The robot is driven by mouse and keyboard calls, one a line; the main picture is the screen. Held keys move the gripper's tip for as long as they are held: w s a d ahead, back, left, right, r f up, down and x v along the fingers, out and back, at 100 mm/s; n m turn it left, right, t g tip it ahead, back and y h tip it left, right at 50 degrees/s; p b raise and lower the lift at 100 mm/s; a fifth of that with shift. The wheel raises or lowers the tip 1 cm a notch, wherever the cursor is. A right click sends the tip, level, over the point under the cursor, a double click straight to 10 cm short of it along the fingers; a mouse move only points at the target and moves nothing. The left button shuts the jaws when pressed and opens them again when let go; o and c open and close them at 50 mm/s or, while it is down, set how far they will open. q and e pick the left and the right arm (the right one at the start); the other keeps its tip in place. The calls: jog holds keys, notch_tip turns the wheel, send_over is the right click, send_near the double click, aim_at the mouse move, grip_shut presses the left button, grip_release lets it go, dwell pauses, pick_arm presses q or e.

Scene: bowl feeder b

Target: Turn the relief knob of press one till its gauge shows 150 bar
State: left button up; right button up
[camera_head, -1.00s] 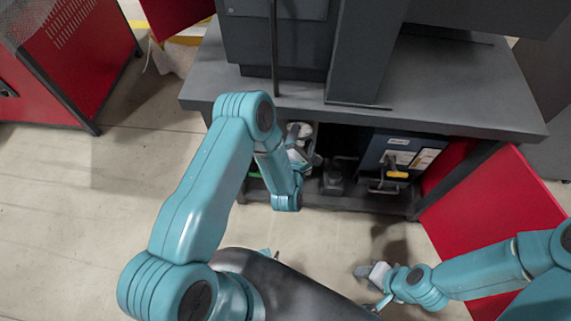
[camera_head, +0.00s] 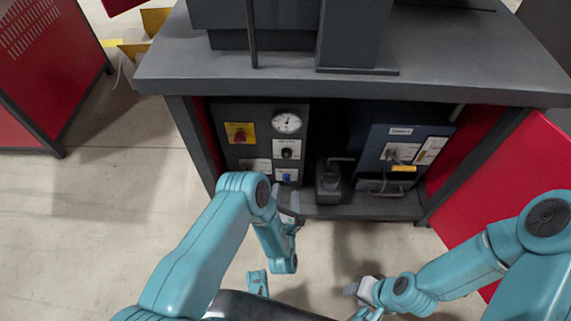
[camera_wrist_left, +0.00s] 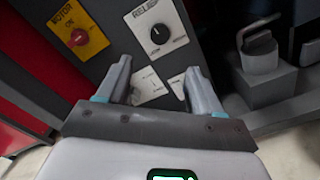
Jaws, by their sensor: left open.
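The relief knob (camera_head: 287,153) is a small black knob on a white plate, on the dark panel inside the open press cabinet. In the left wrist view, the relief knob (camera_wrist_left: 159,34) sits on its plate marked RELIEF, beyond the fingertips. The round white gauge (camera_head: 287,123) is just above it; its reading is too small to tell. My left gripper (camera_head: 291,208) is below the panel in the head view. In the wrist view, my left gripper (camera_wrist_left: 158,82) is open and empty, apart from the knob. My right gripper (camera_head: 355,288) is low at the right; its jaws are unclear.
A yellow plate with a red motor switch (camera_wrist_left: 78,36) is left of the knob. A grey lidded block (camera_head: 328,180) and a blue unit (camera_head: 400,160) stand to the right in the cabinet. The tabletop (camera_head: 450,60) overhangs it. A red door (camera_head: 520,190) stands open at right.

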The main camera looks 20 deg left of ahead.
aim_at(286, 156)
pick_arm(q)
jog(key=b+x, duration=0.1)
jog(key=x, duration=0.5)
jog(key=b+x, duration=0.2)
jog(key=x, duration=0.4)
jog(key=shift+w+a+f, duration=0.1)
jog(key=shift+w+f, duration=0.1)
jog(key=shift+w, duration=0.15)
jog(key=shift+w+a+r+b, duration=0.1)
jog(key=shift+w+a+b, duration=0.1)
jog(key=shift+w+b, duration=0.3)
pick_arm(e)
jog(key=shift+w+d+f, duration=0.15)
jog(key=shift+f, duration=0.65)
jog(key=shift+w+d+f, duration=0.2)
jog(key=shift+f, duration=0.55)
jog(key=shift+w+d+f, duration=0.15)
jog(key=shift+f, duration=0.65)
pick_arm(q)
jog(key=shift+w, duration=0.1)
